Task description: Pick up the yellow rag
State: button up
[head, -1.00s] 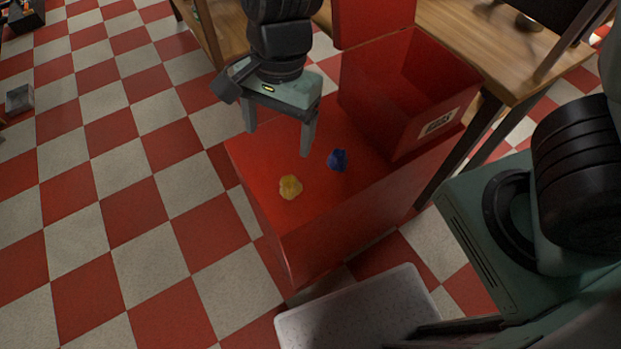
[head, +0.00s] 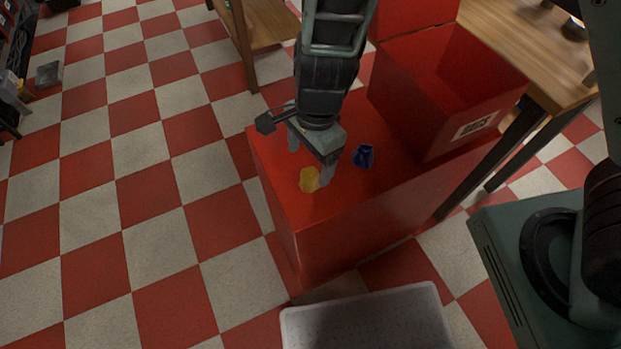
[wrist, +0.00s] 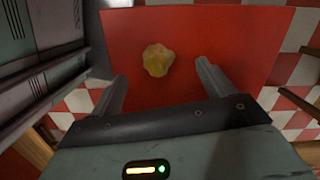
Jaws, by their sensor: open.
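In the wrist view the yellow rag (wrist: 158,60) lies ahead of and between my two fingers. My gripper (head: 310,161) is open and empty, just behind and above the rag in the head view; its right finger shows close beside the rag. My gripper (wrist: 162,88) shows in the wrist view with its fingers wide apart. I see no contact with the rag.
A blue rag (head: 364,156) lies on the same red top, right of my gripper. An open red bin (head: 440,95) with a label stands behind it at the right. A wooden table (head: 500,45) is at the back right. A pale tray-like surface (head: 370,320) is in front. Checkered floor is free at left.

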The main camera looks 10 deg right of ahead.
aim_at(311, 171)
jog(key=shift+s+f+b, duration=0.15)
jog(key=shift+f+b, duration=0.4)
jog(key=shift+f, duration=0.85)
jog(key=shift+s+f+b, duration=0.1)
jog(key=shift+f+b, duration=0.4)
jog(key=shift+f, duration=0.85)
jog(key=shift+c, duration=0.2)
jog(key=c, duration=1.1)
notch_tip(311, 171, up, 10)
jog(key=p, duration=0.4)
jog(key=shift+r, duration=0.1)
